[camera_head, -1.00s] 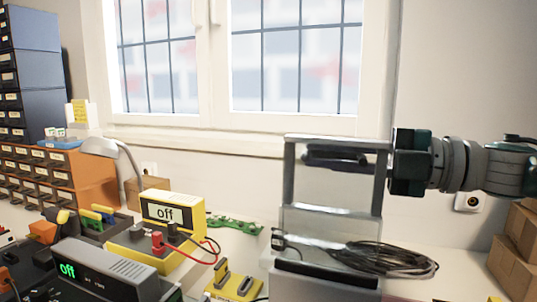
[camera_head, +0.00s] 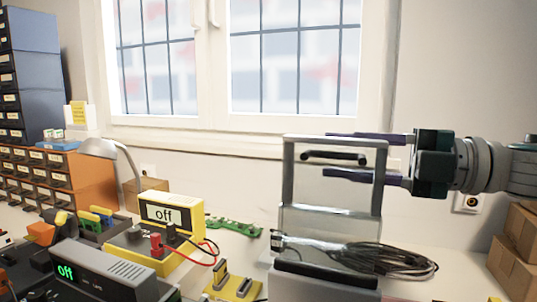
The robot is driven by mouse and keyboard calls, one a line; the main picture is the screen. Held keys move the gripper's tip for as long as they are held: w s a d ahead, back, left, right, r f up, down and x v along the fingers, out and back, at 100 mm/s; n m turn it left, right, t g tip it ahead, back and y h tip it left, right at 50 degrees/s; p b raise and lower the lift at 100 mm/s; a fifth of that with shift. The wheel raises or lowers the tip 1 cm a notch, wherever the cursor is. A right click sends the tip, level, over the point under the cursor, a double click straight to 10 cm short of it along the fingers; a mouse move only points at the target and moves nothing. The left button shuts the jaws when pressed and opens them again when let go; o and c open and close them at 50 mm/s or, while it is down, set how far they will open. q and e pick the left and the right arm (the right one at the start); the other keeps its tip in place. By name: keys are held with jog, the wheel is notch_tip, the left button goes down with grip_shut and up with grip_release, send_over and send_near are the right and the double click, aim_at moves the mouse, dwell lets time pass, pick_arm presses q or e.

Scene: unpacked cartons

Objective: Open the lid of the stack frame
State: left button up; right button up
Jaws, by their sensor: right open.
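The stack frame is a grey box (camera_head: 325,285) on the table at the right of centre in the head view. Its lid (camera_head: 287,190) is a grey framed panel that stands upright above the box. A dark bar handle (camera_head: 345,157) runs across the upper part of the lid. My right gripper (camera_head: 326,154) comes in from the right and is open. Its two purple fingers lie one above and one below the handle, with a gap to it. My left gripper is not in view.
A coil of black cable (camera_head: 390,262) lies behind and right of the box. Cardboard boxes (camera_head: 515,245) stand at the right edge. A yellow meter (camera_head: 170,215), a grey power unit (camera_head: 105,270) and a green circuit board (camera_head: 233,227) are at the left. The window is behind.

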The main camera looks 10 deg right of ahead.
jog(key=b+v, duration=0.1)
jog(key=v, duration=0.6)
jog(key=shift+s+d, duration=0.15)
jog(key=shift+d, duration=0.05)
